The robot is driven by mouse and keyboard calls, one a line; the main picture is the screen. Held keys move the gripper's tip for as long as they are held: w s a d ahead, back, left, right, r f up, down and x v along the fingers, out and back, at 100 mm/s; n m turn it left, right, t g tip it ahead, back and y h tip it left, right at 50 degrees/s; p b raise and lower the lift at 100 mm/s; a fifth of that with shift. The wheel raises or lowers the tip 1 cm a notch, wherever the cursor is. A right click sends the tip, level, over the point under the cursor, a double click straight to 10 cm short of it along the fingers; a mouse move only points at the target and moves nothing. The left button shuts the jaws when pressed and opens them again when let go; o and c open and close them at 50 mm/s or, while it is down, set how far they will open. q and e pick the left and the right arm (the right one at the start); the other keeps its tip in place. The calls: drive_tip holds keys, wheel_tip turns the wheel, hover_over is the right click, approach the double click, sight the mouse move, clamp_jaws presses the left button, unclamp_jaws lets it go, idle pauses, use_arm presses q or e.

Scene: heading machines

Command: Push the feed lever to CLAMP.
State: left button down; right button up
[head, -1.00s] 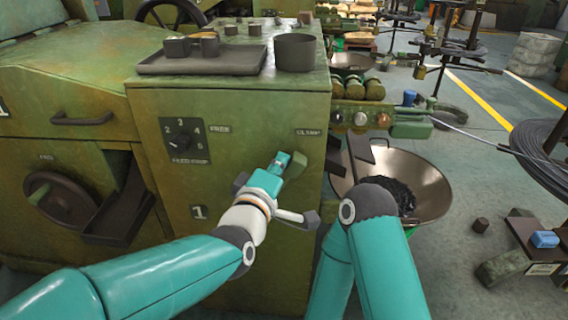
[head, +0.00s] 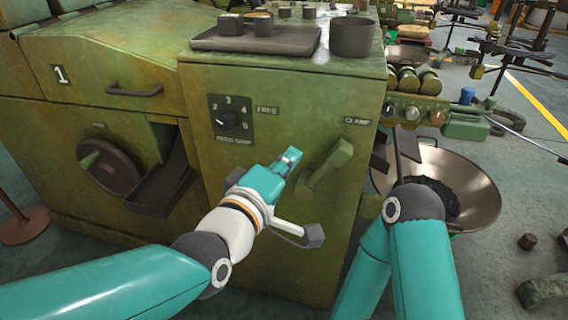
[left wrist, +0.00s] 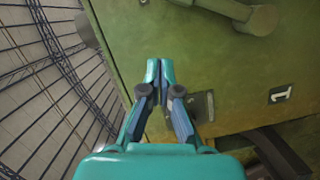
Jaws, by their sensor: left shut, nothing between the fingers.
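The feed lever (head: 326,168) is a green handle on the front of the green machine. It slants up and right, its upper end just below the CLAMP label (head: 361,121). The FREE label (head: 267,110) is further left. My left gripper (head: 292,155) is shut and empty, left of the lever and apart from it in the head view. In the left wrist view the shut fingertips (left wrist: 160,64) point at the machine's green panel. Part of the lever (left wrist: 255,18) shows at that view's top edge. My right gripper is out of view.
A selector dial (head: 230,118) is on the panel's upper left, with a handwheel (head: 107,167) further left. A tray (head: 255,40) and a dark pot (head: 351,37) stand on top. A wide metal bowl (head: 470,190) is right of the machine.

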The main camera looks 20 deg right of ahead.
use_arm(q)
drive_tip(key=shift+v, duration=1)
drive_tip(key=shift+r, duration=0.1)
